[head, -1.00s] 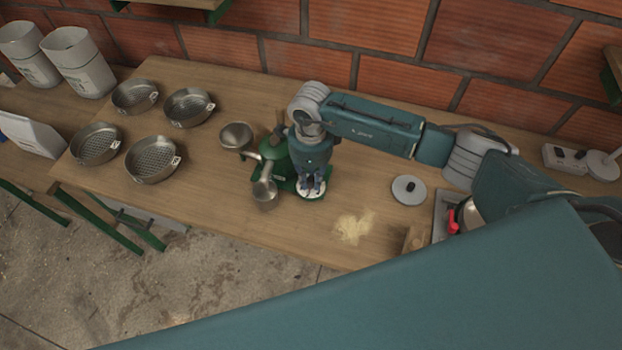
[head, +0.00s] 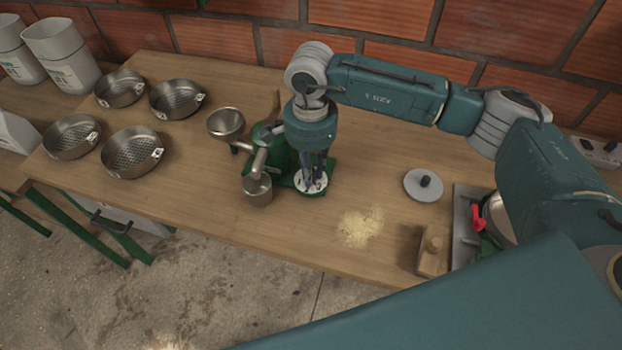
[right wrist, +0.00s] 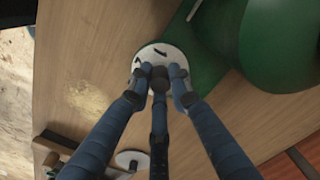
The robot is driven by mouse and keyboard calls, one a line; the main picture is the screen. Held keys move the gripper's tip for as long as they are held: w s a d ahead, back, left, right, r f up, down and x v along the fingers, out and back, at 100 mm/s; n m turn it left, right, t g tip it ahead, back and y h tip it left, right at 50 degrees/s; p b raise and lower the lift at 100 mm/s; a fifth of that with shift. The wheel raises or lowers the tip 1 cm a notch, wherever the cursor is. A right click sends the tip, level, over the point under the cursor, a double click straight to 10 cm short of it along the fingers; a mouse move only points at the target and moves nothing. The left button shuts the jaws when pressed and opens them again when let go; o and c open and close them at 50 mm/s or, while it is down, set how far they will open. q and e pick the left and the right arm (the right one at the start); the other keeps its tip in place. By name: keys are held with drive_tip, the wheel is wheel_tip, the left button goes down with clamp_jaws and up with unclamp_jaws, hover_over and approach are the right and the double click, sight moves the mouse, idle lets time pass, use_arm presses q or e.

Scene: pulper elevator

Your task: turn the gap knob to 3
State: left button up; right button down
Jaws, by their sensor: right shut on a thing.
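The green pulper (head: 272,140) stands on the wooden bench with a metal hopper (head: 226,124) on its left and a metal cup (head: 258,190) at its front. Its white dial plate (head: 300,183) lies low on the green base at its right. My right gripper (head: 313,184) points down over the dial. In the right wrist view its fingers (right wrist: 160,80) are shut on the dark gap knob (right wrist: 160,86), in the middle of the white dial (right wrist: 150,54). Dark marks show on the dial, but I cannot read the numbers or the setting. My left gripper is not in view.
Several perforated metal pans (head: 132,152) stand at the left. A pale powder pile (head: 361,227) lies right of the pulper. A grey lid (head: 423,185), a wooden block (head: 433,251) and a red-handled thing (head: 478,216) are further right. A brick wall (head: 380,25) closes the back.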

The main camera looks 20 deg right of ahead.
drive_tip(key=shift+a+n+b, duration=0.1)
drive_tip(key=shift+n+b, duration=0.85)
drive_tip(key=shift+n, duration=0.05)
drive_tip(key=shift+r, duration=0.1)
drive_tip(key=c, duration=1.6)
unclamp_jaws()
wheel_tip(320, 180, up, 12)
